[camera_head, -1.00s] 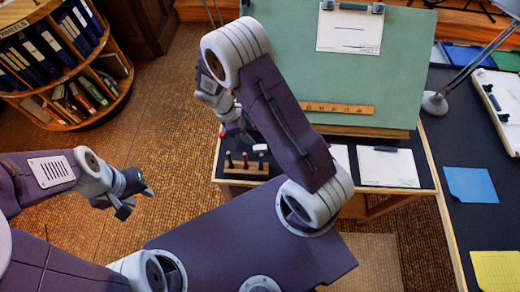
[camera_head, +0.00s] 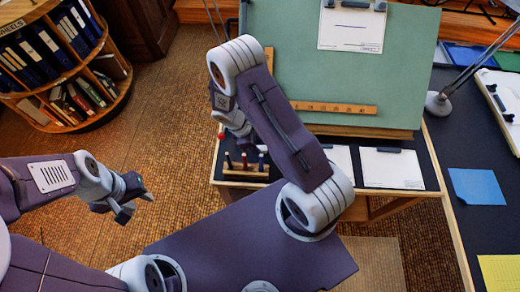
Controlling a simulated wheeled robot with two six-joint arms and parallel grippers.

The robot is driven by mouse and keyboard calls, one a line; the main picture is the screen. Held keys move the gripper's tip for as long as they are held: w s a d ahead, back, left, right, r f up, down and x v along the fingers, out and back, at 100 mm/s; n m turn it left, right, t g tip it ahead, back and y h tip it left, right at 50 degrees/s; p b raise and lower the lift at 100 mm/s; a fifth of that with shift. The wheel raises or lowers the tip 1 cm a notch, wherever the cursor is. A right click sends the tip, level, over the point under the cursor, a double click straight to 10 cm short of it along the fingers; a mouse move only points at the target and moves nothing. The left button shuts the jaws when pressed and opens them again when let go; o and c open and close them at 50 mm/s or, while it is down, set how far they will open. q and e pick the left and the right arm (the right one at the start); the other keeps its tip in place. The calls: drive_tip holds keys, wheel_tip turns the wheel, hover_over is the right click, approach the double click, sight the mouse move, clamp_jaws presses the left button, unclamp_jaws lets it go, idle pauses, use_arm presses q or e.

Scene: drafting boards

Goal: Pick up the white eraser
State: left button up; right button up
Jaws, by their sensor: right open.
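A small white object (camera_head: 262,147), which looks like the white eraser, lies on the dark desk top just behind the pen holder. It is small and partly hidden, so its outline is unclear. My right gripper (camera_head: 245,136) hangs over the left part of the desk, above and left of the white object, and is open. My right forearm covers part of the desk and of the gripper. No object shows between its fingers, and I cannot tell how high it is. My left gripper (camera_head: 140,206) is open and empty over the floor at the left.
A wooden holder (camera_head: 245,170) with a few pens stands at the desk's front edge. A small red object (camera_head: 221,136) is near the left edge. White sheets (camera_head: 392,168) lie to the right. A green drafting board (camera_head: 400,85) with a wooden ruler (camera_head: 335,108) rises behind.

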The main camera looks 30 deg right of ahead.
sight(262, 149)
drive_tip(key=shift+x, duration=0.85)
clamp_jaws()
drive_tip(key=shift+r, duration=0.15)
drive_tip(key=r, duration=0.4)
drive_tip(key=shift+s+d+r, duration=0.25)
drive_tip(key=shift+d, duration=0.15)
drive_tip(key=s+d+r, duration=0.6)
drive_tip(key=d, duration=0.2)
drive_tip(key=shift+s, duration=0.4)
drive_tip(key=shift+d+r, duration=0.1)
drive_tip(key=shift+r, duration=0.05)
